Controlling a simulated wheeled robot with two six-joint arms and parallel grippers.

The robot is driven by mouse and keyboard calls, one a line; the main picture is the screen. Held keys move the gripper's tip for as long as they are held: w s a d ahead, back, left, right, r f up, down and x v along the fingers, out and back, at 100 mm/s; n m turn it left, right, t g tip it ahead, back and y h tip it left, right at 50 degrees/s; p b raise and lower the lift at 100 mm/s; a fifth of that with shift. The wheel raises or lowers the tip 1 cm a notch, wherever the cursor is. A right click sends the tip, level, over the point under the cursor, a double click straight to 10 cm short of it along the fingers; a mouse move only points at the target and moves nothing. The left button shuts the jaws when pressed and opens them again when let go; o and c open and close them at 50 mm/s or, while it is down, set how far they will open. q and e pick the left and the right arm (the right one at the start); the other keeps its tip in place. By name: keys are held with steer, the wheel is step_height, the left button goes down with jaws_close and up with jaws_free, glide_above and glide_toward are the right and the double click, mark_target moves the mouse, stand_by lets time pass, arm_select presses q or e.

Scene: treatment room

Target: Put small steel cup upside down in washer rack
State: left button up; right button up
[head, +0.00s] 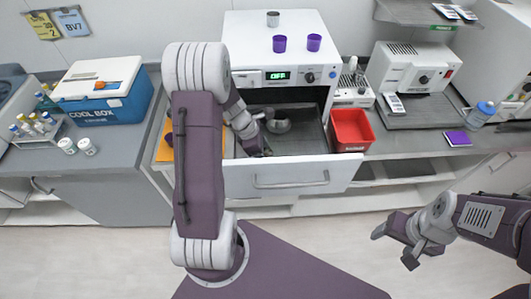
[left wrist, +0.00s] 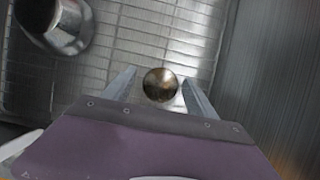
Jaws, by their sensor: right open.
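The washer rack (head: 305,138) is a wire grid in the pulled-out drawer of the white washer; it also fills the left wrist view (left wrist: 160,45). My left gripper (head: 262,138) is low over the rack. In the left wrist view its fingers are apart, with a small round steel cup (left wrist: 160,85) between their tips. Narrow gaps show on both sides of the cup. Only its round end shows, so I cannot tell which way up it is. In the head view the arm hides it. My right gripper (head: 393,249) is open and empty, over the floor.
A larger steel vessel (head: 278,122) lies in the rack. Another steel cup (head: 273,18) and two purple cups (head: 314,42) stand on the washer (head: 250,52). A red bin (head: 351,128) is right of the drawer. The drawer front (head: 290,180) stands out past the counter.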

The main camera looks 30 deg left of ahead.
arm_select(q)
steer(key=shift+r, duration=0.25)
steer(key=p+v, duration=0.1)
steer(key=v, duration=1)
steer(key=shift+r, duration=0.4)
steer(key=shift+s+a+p, duration=0.1)
steer(key=shift+p, duration=0.2)
